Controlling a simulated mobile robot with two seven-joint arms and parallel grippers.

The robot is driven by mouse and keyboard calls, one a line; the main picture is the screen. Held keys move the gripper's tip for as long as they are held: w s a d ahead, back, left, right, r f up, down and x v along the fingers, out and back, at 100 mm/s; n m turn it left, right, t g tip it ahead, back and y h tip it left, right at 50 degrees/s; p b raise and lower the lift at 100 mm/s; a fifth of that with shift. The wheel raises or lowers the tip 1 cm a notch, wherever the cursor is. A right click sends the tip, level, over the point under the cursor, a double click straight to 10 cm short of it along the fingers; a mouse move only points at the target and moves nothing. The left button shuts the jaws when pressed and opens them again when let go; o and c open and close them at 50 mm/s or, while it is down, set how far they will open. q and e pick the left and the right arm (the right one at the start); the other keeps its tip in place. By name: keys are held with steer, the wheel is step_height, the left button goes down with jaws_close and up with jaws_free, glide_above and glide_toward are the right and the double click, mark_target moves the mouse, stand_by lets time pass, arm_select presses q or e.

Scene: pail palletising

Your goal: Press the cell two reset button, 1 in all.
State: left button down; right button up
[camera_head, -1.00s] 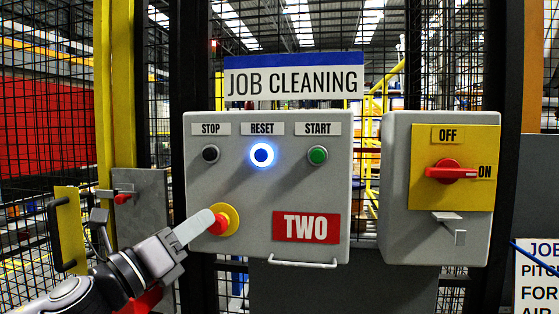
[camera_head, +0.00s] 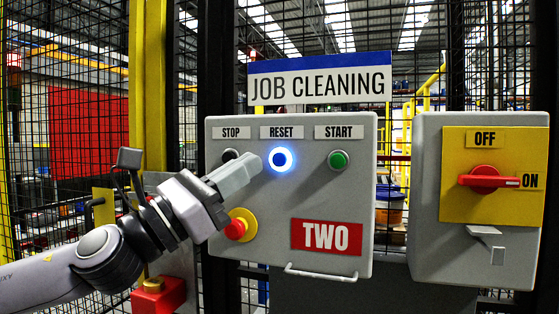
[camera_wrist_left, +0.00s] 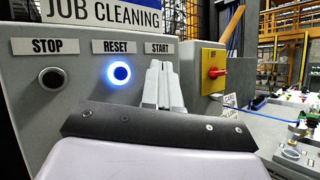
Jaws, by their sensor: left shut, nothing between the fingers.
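The reset button (camera_head: 281,160) is blue with a lit ring, under the RESET label on the grey control box marked TWO (camera_head: 240,281). It also shows in the left wrist view (camera_wrist_left: 119,73), lit and unobstructed. My left gripper (camera_head: 252,163) is shut and empty. In the wrist view the fingers (camera_wrist_left: 158,72) appear right of the reset button. I cannot tell the exact gap to the box face. My right gripper is not in view.
The green start button (camera_head: 338,160) is right of reset. A red emergency stop on a yellow disc (camera_head: 236,229) sits below my left gripper. A grey box with a red rotary switch (camera_head: 487,179) stands to the right. Mesh fencing lies behind.

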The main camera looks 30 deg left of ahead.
mark_target(280, 160)
arm_select(q)
steer(key=shift+w+a+p, duration=0.35)
steer(key=shift+w+p, duration=0.9)
steer(key=shift+w, duration=0.2)
steer(key=shift+w+a+p, duration=0.3)
steer(key=shift+w+p, duration=0.95)
steer(key=shift+w, duration=0.15)
steer(key=shift+w+a+p, duration=0.35)
steer(key=shift+w+p, duration=0.9)
steer(key=shift+w, duration=0.2)
steer(key=shift+w, duration=0.1)
steer(key=shift+w+a, duration=0.1)
steer(key=shift+w, duration=0.2)
steer(key=shift+w+a, duration=0.15)
steer(key=shift+w, duration=0.3)
steer(key=shift+s+d, duration=0.25)
steer(key=shift+s, duration=0.65)
